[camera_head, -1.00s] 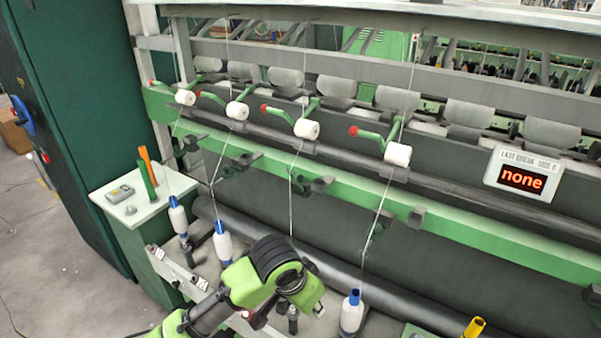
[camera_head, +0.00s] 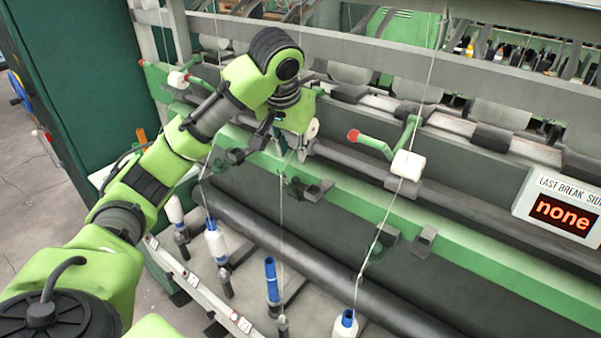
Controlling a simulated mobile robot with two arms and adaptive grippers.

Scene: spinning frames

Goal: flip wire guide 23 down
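A row of dark wire guide holders runs along the front of the green rail (camera_head: 460,262). No numbers are legible, so I cannot tell which is wire guide 23. One guide (camera_head: 296,187) sits just below my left gripper (camera_head: 283,143), with a thread hanging beside it. Another guide (camera_head: 377,250) is further right, by a second thread, and one dark holder (camera_head: 236,156) is to the left. My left gripper points down in front of the rail, its dark fingers apart, with nothing visibly held. The arm hides part of the rail and a white roller (camera_head: 313,128). My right gripper is not in view.
White bobbins (camera_head: 215,243) and a bare blue tube (camera_head: 271,279) stand on spindles below. A red-tipped green lever carries a white roller (camera_head: 408,165) at right. The display (camera_head: 563,208) reads "none". Taut threads cross the space before the rail.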

